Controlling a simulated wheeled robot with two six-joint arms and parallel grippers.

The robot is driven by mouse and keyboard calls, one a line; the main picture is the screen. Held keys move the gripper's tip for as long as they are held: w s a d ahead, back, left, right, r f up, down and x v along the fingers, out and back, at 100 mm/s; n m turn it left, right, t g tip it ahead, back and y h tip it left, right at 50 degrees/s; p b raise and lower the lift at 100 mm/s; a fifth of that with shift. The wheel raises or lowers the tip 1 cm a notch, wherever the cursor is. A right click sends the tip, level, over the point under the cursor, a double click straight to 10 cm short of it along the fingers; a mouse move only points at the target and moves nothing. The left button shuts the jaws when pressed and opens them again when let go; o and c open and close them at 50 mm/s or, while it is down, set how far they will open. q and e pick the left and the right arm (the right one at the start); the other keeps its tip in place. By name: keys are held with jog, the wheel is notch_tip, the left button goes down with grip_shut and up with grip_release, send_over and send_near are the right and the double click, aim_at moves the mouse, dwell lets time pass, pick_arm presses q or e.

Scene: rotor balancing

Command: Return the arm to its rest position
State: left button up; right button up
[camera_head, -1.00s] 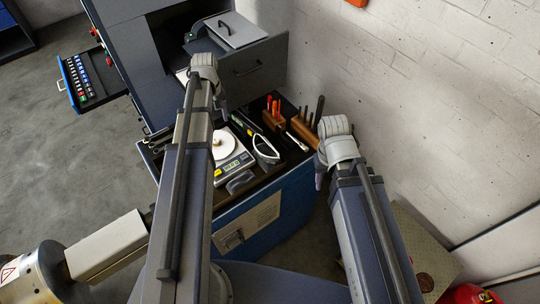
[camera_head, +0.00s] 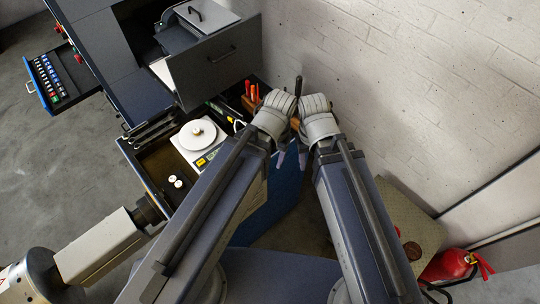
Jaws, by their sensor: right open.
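My right arm reaches up from the lower right. Its right gripper (camera_head: 303,158) hangs below the pale ribbed wrist, with only a lilac finger part showing; the sensor-side opening between the fingers is hidden from this angle. My left arm comes up from the lower middle and leans right. Its left gripper (camera_head: 280,158) is mostly hidden below its wrist, so its fingers cannot be judged. The two wrists are side by side, very close; I cannot tell if they touch. I see nothing held in either gripper.
A scale (camera_head: 203,158) bears a white disc (camera_head: 198,132). Two small white round pieces (camera_head: 176,181) lie in the tray left of it. An open grey drawer (camera_head: 215,75) stands behind. A brick wall (camera_head: 420,80) is at right, a red extinguisher (camera_head: 447,264) at lower right.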

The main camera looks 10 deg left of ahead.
pick_arm(q)
notch_tip(320, 180, down, 18)
jog(key=b, duration=1.7)
jog(key=shift+b, duration=0.4)
jog(key=shift+r, duration=0.1)
jog(key=shift+c, duration=0.2)
dwell(0.4)
